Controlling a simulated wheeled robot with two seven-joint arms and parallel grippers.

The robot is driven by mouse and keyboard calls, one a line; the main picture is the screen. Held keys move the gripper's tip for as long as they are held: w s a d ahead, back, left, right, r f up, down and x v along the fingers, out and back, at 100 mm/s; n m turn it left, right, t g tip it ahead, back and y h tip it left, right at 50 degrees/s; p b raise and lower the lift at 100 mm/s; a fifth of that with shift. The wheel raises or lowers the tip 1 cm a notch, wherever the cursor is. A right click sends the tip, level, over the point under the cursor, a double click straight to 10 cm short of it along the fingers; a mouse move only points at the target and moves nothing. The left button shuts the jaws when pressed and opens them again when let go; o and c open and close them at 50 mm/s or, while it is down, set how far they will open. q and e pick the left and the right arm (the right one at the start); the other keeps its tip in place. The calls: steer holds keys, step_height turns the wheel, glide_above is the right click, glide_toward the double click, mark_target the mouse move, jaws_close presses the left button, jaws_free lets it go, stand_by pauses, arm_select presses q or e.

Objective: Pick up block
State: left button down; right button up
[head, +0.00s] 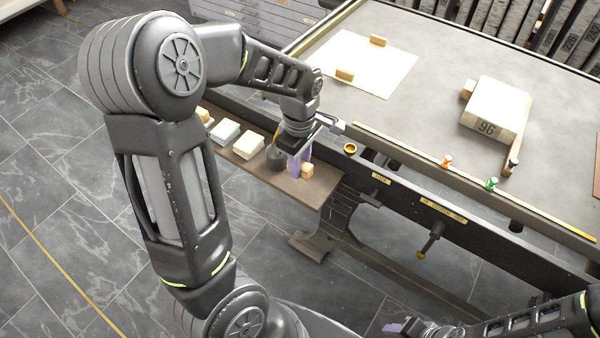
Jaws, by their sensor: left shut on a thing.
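A small tan wooden block (307,170) is at the right end of the brown side shelf (318,193), low beside the press. My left gripper (299,166), with purple fingers, points down and is shut on this block. The fingers hide part of the block, and I cannot tell if it still touches the shelf. My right gripper (398,328) shows only partly at the bottom edge, away from the block, and its fingers are too unclear to judge.
A dark round pot (274,158) and pale blocks (248,144) share the shelf. The grey press bed (430,60) holds a white sheet (370,50), wooden blocks and a pale stone marked 96 (495,108). A brass cup (350,148) is on the press's near edge.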

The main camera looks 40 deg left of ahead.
mark_target(305, 162)
arm_select(q)
step_height(305, 162, up, 4)
steer(key=shift+f, duration=0.25)
stand_by(0.5)
steer(key=shift+w+d+m, duration=0.35)
steer(key=shift+w+m, duration=0.15)
steer(key=shift+m, duration=0.2)
steer(key=w+d+m, duration=0.9)
steer(key=d+m, duration=0.3)
steer(key=m, duration=0.4)
steer(key=shift+w+r+m, duration=0.15)
steer(key=shift+r+m, duration=0.25)
steer(key=shift+r, duration=0.05)
